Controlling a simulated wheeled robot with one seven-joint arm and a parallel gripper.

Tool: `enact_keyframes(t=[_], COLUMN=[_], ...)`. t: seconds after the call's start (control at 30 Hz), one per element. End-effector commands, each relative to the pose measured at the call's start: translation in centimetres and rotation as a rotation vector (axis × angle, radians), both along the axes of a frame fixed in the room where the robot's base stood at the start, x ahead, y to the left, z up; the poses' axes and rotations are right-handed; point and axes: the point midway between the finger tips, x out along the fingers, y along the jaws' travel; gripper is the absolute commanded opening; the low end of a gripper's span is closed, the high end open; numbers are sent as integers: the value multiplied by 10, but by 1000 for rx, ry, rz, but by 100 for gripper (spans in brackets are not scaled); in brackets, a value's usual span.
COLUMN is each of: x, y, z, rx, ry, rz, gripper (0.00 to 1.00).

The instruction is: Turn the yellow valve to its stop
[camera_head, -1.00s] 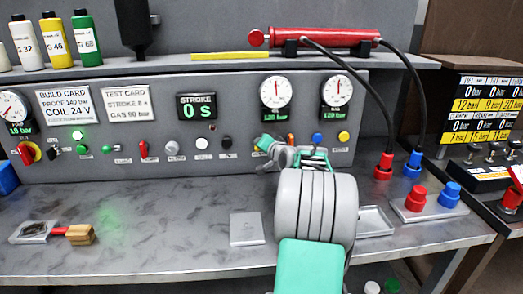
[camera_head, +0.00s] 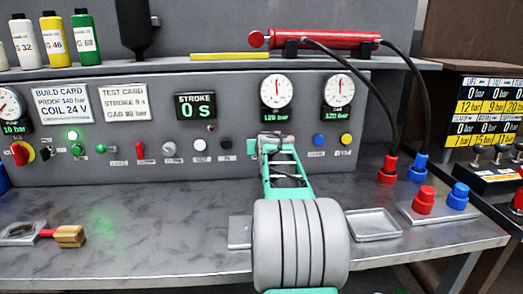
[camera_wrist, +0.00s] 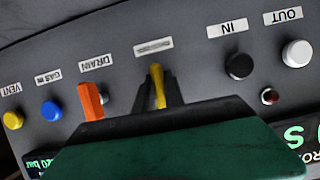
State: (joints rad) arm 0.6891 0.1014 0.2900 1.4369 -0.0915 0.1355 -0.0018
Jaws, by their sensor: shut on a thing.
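The yellow valve (camera_wrist: 158,86) is a narrow upright handle on the grey panel in the wrist view. It stands between the two dark fingers of my gripper (camera_wrist: 158,98), which is shut on it. The white label above the valve is not readable. In the head view my gripper (camera_head: 270,143) is against the panel below the left of the two right-hand gauges, and it hides the valve there.
The orange drain handle (camera_wrist: 90,100) is close beside the valve. A blue knob (camera_wrist: 51,110), a yellow knob (camera_wrist: 13,118) and a black IN knob (camera_wrist: 239,66) are on the same row. A metal tray (camera_head: 374,224) lies on the bench right of my arm.

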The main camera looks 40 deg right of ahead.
Motion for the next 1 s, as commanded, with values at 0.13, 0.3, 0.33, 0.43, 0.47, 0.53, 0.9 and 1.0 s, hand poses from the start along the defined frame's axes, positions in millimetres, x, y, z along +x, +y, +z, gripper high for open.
enact_keyframes(t=[0.13,0.3,0.33,0.43,0.47,0.53,0.9,1.0], x=[0,0,0,0,0,0,0,0], y=[0,0,0,0,0,0,0,0], z=[-3,-3,-3,-3,-3,-3,-1,-1], rx=[-20,-29,-29,-29,-29,-29,-30,-29], ry=[20,26,26,26,26,26,23,22], rz=[-1,0,0,0,0,0,-1,0], gripper=[0,0,0,0,0,0,35,35])
